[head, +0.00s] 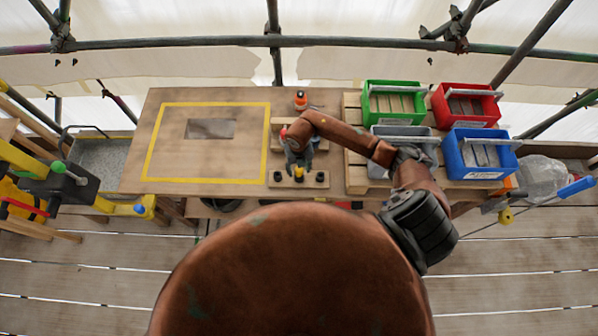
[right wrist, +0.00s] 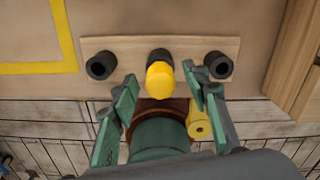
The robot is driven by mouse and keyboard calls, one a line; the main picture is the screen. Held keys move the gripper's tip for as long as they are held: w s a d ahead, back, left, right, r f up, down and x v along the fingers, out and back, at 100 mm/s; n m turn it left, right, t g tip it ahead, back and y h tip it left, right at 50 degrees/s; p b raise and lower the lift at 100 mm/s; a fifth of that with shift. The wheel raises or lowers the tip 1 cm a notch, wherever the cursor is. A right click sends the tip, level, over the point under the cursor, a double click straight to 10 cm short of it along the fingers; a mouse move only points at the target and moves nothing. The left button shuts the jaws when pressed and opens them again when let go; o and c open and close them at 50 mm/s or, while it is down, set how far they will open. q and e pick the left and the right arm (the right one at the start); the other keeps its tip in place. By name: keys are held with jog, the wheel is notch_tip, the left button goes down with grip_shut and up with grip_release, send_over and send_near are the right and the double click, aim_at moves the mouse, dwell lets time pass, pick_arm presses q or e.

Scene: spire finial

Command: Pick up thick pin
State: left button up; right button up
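A yellow-topped pin (right wrist: 159,80) stands in the middle of a small wooden strip (right wrist: 110,47) in the right wrist view, with a black part at its back end. It also shows as a yellow spot in the head view (head: 299,172). I cannot tell for certain that it is the thick pin. My right gripper (right wrist: 160,88) is open, its green-padded fingers on either side of the yellow top with gaps visible. It also shows above the strip in the head view (head: 299,160). My left gripper is not in view.
Black round holders stand at the left (right wrist: 101,65) and right (right wrist: 219,66) of the strip. A yellow-taped rectangle (head: 148,150) surrounds an opening on the table's left. Green (head: 366,105), red (head: 437,108), blue (head: 455,160) and grey (head: 376,160) bins stand right.

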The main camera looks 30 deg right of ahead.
grip_shut()
dwell(0.3)
jog(key=shift+r, duration=0.1)
